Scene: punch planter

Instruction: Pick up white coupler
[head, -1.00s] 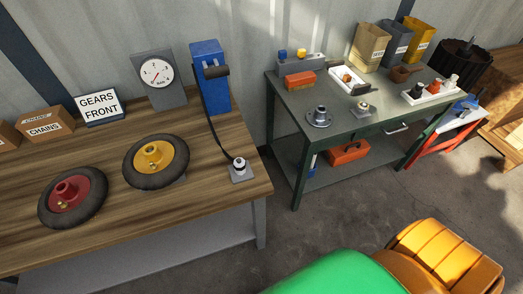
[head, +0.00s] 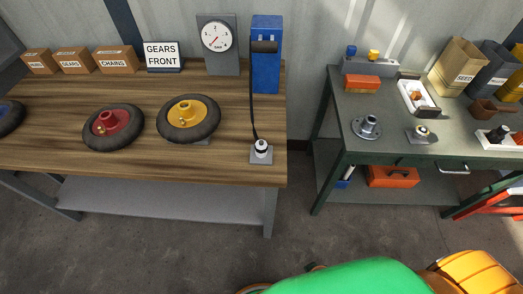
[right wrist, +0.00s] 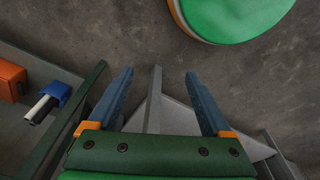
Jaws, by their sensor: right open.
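The white coupler (head: 261,147), a small white piece with a black band, stands on a square grey base (head: 261,157) near the right end of the wooden workbench. A black hose (head: 253,105) runs from it up to the blue pump (head: 266,60). My right gripper (right wrist: 160,85) is open and empty over the grey floor in the right wrist view, with blue fingers spread. The coupler does not show in that view. My left gripper is in no view.
A red-hubbed wheel (head: 113,128) and a yellow-hubbed wheel (head: 188,120) lie on the workbench (head: 50,150), left of the coupler. A gauge (head: 217,38) stands behind. A gap separates the bench from the green table (head: 390,145) at right.

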